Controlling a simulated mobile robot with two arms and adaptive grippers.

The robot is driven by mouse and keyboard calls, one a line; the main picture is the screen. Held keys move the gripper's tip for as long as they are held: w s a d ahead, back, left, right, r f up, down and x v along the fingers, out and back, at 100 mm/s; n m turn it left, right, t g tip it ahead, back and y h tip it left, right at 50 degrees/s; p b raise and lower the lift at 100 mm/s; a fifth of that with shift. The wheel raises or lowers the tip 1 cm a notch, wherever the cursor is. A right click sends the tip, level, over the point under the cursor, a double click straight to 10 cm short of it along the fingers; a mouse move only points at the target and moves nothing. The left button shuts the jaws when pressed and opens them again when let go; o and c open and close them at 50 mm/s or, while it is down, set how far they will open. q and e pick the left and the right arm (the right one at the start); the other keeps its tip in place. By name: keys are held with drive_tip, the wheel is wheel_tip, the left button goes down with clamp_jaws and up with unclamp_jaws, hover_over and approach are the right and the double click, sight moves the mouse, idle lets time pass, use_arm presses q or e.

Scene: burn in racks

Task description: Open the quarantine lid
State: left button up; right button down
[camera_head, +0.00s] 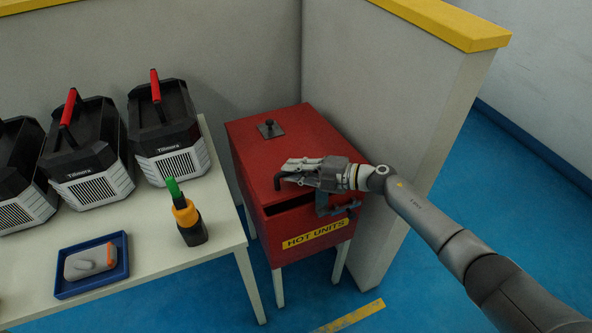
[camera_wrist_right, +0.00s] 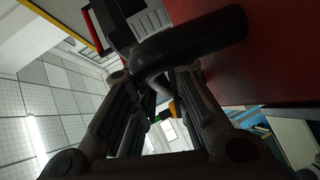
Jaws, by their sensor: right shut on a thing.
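The quarantine box is a red bin on legs (camera_head: 277,244) with a yellow "HOT UNITS" label on its front. Its red lid (camera_head: 262,154) looks nearly flat, and a dark gap shows under its front edge; I cannot tell if it is slightly raised. A black bent handle (camera_wrist_right: 195,38) stands off the red surface. My right gripper (camera_head: 284,176) lies over the front of the lid, shut on this handle. In the right wrist view the fingers (camera_wrist_right: 155,85) close around the handle's bar. My left gripper is not in view.
A small black knob on a plate (camera_head: 270,128) sits on the lid's rear. A grey partition wall (camera_head: 420,110) stands close on the right. The white table (camera_head: 150,270) at left holds several black-and-white units, a blue tray (camera_head: 92,288) and a green-and-orange tool (camera_head: 186,214).

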drive_tip(key=w+a+r+m+g+h+p, duration=0.1)
drive_tip(key=w+r+p, duration=0.2)
drive_tip(key=r, duration=0.6)
drive_tip(key=w+a+r+m+g+h+p, duration=0.1)
drive_tip(key=w+r+p, duration=0.3)
drive_tip(key=r, duration=0.5)
drive_tip(key=shift+w+a+r, duration=0.3)
drive_tip(key=shift+w+a, duration=0.25)
drive_tip(key=shift+w, duration=0.75)
